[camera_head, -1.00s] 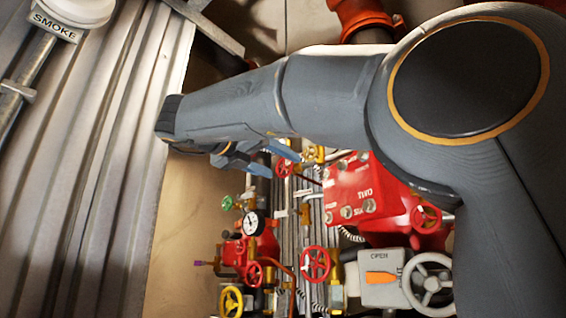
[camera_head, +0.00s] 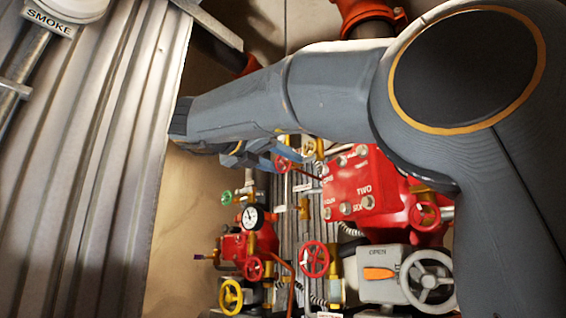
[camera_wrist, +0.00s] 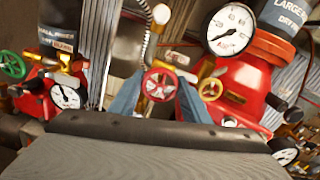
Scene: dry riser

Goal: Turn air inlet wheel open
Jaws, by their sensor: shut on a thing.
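A small red handwheel (camera_wrist: 159,88) with spokes sits between my two blue fingers in the wrist view, on a brass valve. My gripper (camera_wrist: 159,79) is shut on this wheel, one finger at each side of its rim. In the head view my gripper (camera_head: 268,160) reaches the red wheel (camera_head: 284,166), partly hidden behind the fingers and under my arm. No label on this wheel is readable, so I cannot tell by text that it is the air inlet wheel.
A yellow handwheel (camera_wrist: 210,89) is close to the right finger. A pressure gauge (camera_wrist: 231,29) and red valve body (camera_wrist: 238,85) stand to the right. A green wheel (camera_wrist: 13,65) is far left. Corrugated metal (camera_head: 90,160) borders the left of the head view.

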